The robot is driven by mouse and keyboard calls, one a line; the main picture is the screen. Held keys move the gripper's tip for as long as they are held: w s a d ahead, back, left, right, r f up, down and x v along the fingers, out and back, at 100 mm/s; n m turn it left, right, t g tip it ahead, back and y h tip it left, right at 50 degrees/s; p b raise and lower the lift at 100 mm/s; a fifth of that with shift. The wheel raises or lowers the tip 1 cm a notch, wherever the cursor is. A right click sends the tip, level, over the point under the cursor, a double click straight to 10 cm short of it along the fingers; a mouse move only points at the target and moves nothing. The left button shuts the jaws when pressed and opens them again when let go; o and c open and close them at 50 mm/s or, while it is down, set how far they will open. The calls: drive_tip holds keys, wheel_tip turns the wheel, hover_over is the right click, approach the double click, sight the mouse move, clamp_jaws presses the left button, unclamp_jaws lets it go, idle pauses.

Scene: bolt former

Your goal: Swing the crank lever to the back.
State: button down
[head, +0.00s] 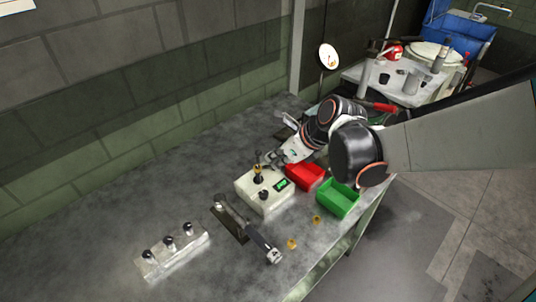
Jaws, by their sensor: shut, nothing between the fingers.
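A pale box (258,203) with a small green display stands on the grey workbench. A short upright lever (257,172) with a dark and yellow shaft rises from its top, and a dark knob (263,195) sits nearer the front. A long dark bar (258,236) with a pale end lies over a dark base plate in front of the box. I cannot tell for sure which of these levers is the crank lever. My gripper (264,162) is shut and empty, just behind the upright lever; I cannot tell whether it touches it.
A red bin (305,177) and a green bin (338,199) stand right of the box. Two small yellow pieces (292,244) lie near the front edge. A pale block (172,250) with three dark knobs is at lower left. The bench's left side is clear up to the wall.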

drive_tip(key=s+p+v, duration=0.1)
drive_tip(key=v, duration=0.5)
drive_tip(key=shift+a+r+p, duration=0.15)
drive_tip(key=shift+a+p, duration=0.15)
drive_tip(key=shift+p, duration=0.05)
